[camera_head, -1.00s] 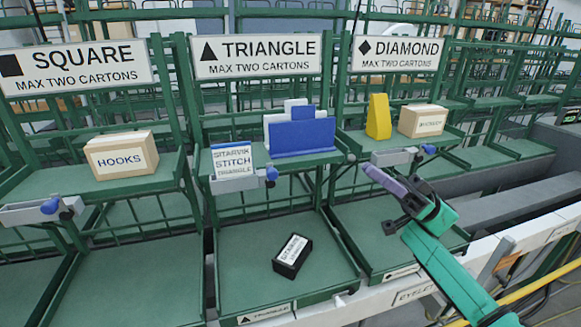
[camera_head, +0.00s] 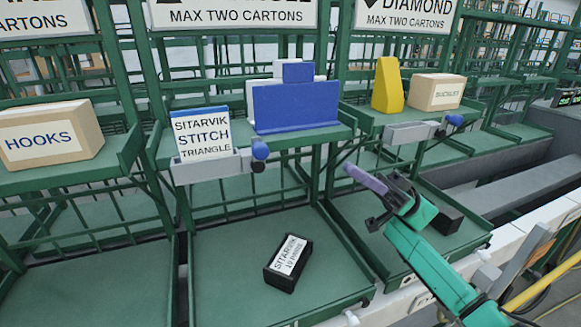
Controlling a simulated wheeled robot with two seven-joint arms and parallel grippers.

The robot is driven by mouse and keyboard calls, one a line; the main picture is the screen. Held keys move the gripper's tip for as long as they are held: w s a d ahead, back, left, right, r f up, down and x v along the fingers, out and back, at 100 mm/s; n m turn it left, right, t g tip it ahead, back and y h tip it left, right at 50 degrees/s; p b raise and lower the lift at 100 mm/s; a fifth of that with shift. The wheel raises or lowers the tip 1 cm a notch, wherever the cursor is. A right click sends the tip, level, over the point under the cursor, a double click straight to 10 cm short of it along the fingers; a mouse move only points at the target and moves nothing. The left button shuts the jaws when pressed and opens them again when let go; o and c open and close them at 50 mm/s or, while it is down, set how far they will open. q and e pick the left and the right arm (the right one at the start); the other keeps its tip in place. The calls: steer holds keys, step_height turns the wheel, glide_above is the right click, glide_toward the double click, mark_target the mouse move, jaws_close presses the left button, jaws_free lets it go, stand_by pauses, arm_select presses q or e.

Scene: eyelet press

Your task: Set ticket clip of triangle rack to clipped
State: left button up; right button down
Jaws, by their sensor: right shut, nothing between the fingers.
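The triangle rack's ticket clip is a grey holder (camera_head: 207,167) on the front edge of its upper shelf. A white ticket (camera_head: 202,134) reading SITARVIK STITCH TRIANGLE stands in it. The clip's blue knob (camera_head: 260,149) is at its right end, just above a black pivot. My right gripper (camera_head: 352,170) has purple fingers and is shut and empty. It shows to the right of the knob, in front of the diamond rack and apart from the clip. My left gripper is not in view.
A blue and white block (camera_head: 296,107) stands on the triangle upper shelf. A black labelled box (camera_head: 289,262) lies on its lower shelf. The diamond rack has a similar grey clip (camera_head: 410,133), a yellow block (camera_head: 388,85) and a carton (camera_head: 436,93). A HOOKS carton (camera_head: 45,135) sits left.

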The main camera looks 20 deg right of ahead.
mark_target(260, 159)
steer(key=shift+s+r, duration=0.1)
steer(key=shift+r, duration=0.05)
steer(key=a+f+p+x, duration=0.1)
steer(key=p+x, duration=0.3)
steer(key=x, duration=0.8)
steer(key=shift+a+f+p, duration=0.3)
steer(key=shift+a+f, duration=0.15)
steer(key=shift+a, duration=0.25)
steer(key=shift+r+h+p, duration=0.2)
steer(key=shift+h+p, duration=0.2)
steer(key=shift+p, duration=0.15)
